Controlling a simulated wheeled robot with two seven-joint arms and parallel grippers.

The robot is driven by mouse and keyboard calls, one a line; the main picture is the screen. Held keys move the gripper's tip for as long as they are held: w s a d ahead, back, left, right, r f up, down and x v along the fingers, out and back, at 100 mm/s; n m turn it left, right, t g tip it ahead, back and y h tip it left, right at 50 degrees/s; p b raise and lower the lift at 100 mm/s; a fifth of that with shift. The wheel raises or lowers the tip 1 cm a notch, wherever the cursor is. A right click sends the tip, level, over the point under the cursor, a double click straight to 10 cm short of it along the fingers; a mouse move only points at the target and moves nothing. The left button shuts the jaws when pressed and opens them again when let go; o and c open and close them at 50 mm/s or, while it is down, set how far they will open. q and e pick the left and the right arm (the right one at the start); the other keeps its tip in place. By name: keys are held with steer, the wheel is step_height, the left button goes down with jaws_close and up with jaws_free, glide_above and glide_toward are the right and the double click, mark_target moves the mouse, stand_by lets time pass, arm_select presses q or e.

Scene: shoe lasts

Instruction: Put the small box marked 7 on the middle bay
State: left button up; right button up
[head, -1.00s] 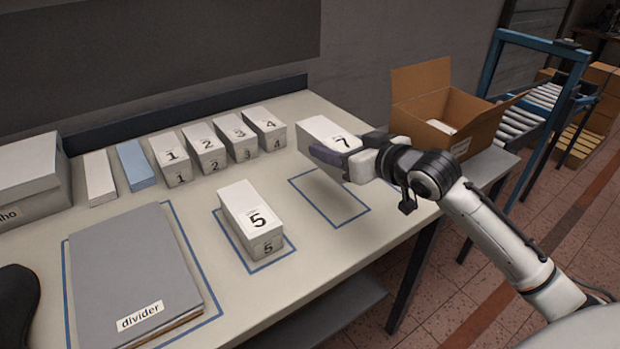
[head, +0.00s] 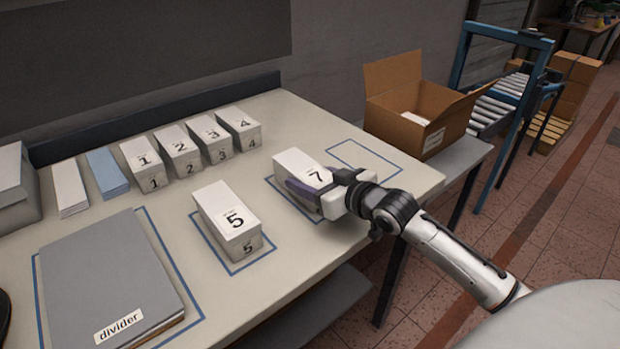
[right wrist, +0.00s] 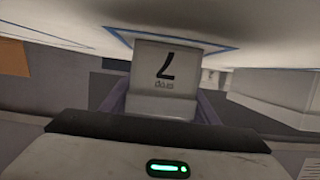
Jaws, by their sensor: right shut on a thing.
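The small white box marked 7 (head: 304,172) is held upright in my right gripper (head: 318,200), whose fingers are shut around its near part. The box is over the blue-outlined middle bay (head: 278,184), low to the table; I cannot tell whether its base touches. Its label shows upside down in the right wrist view (right wrist: 166,66), with the blue outline close to its base. The box and gripper hide part of the outline. My left gripper is not in view.
The box marked 5 (head: 228,220) stands in the bay to the left. An empty blue-outlined bay (head: 362,158) is at the back right. Boxes 1 to 3 and box 4 (head: 239,125) stand in a row behind. A grey divider stack (head: 105,270) lies front left; an open carton (head: 420,110) stands right.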

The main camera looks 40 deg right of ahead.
steer(key=o, duration=1.1)
steer(key=shift+f, duration=0.1)
steer(key=shift+o, duration=0.2)
steer(key=v, duration=1.2)
steer(key=shift+r, duration=0.2)
